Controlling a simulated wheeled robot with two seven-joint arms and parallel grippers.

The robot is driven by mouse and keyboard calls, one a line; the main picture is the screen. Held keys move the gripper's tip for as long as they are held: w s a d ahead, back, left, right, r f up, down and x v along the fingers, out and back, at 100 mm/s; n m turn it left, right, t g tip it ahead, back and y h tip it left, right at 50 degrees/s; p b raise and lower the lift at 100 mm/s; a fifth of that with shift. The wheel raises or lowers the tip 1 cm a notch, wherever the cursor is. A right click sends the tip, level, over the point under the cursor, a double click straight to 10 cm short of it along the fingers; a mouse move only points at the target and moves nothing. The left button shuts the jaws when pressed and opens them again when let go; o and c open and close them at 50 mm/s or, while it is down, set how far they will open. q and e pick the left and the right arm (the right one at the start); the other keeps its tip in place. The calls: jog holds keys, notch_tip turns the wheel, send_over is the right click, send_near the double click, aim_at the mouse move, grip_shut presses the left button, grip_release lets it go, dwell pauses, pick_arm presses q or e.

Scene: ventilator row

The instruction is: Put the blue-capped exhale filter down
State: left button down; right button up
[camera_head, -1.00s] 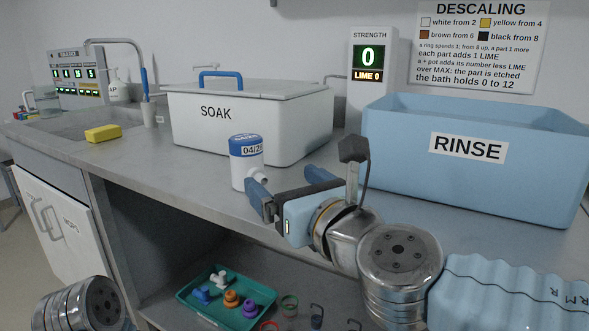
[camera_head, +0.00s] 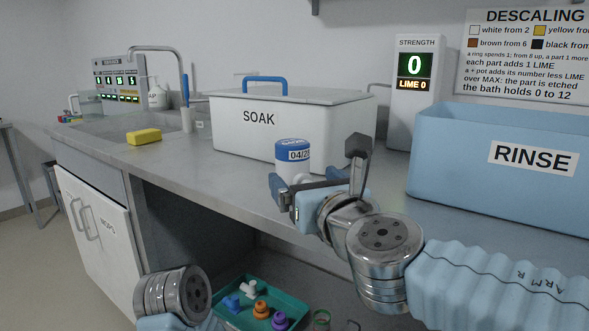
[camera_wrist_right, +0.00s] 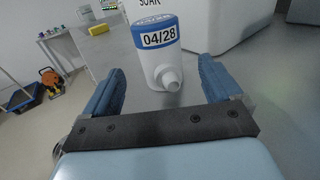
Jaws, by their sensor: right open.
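The exhale filter (camera_head: 293,160) is a white cylinder with a blue cap and a 04/28 label. It stands upright on the steel counter in front of the SOAK bin. In the right wrist view the filter (camera_wrist_right: 157,52) shows a short white spout facing me. My right gripper (camera_head: 295,190) is open at the filter's near side. In the wrist view its two blue fingers (camera_wrist_right: 160,85) are spread apart, with the filter ahead between them and a gap on both sides. My left arm shows at the bottom left of the head view, but its gripper is out of sight.
The lidded white SOAK bin (camera_head: 330,125) stands close behind the filter. The blue RINSE bin (camera_head: 460,165) is at the right. A yellow sponge (camera_head: 144,136) lies by the sink. A green tray (camera_head: 298,307) of small parts is on the shelf below.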

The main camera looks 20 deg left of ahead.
aim_at(298, 172)
jog(key=x, duration=0.6)
jog(key=shift+p, duration=0.3)
jog(key=shift+s, duration=0.1)
jog(key=c, duration=1.2)
